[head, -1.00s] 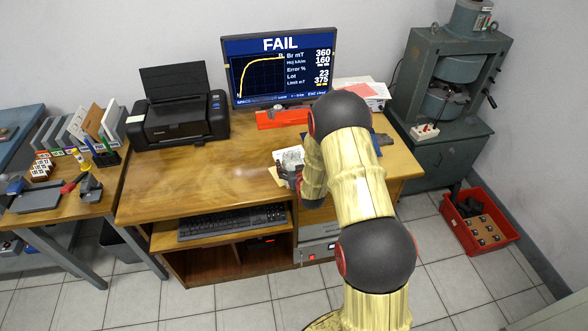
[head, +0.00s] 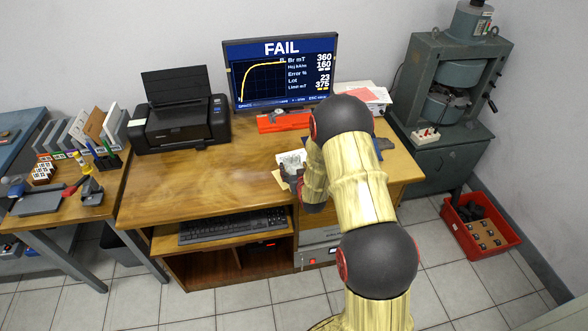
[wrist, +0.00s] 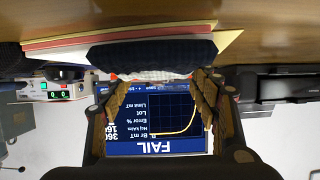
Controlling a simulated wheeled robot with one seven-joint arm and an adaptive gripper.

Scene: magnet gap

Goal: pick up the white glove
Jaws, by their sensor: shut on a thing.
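The white glove (head: 292,160) lies on a small stack of papers at the front right of the wooden desk. In the wrist view, which is upside down, its white knit part (wrist: 152,75) shows below a dark part (wrist: 150,52), between the two fingers. My gripper (wrist: 158,82) is shut on the glove, with one finger on each side of it. In the head view my gripper (head: 297,180) is at the near side of the glove, partly hidden by my arm. I cannot see clear space between the glove and the papers.
A monitor (head: 281,72) reading FAIL stands behind, with a red tray (head: 284,122) before it. A black printer (head: 178,120) is to the left. The desk (head: 205,185) between is clear. A keyboard (head: 232,226) sits on a lower shelf. A green press (head: 450,90) stands right.

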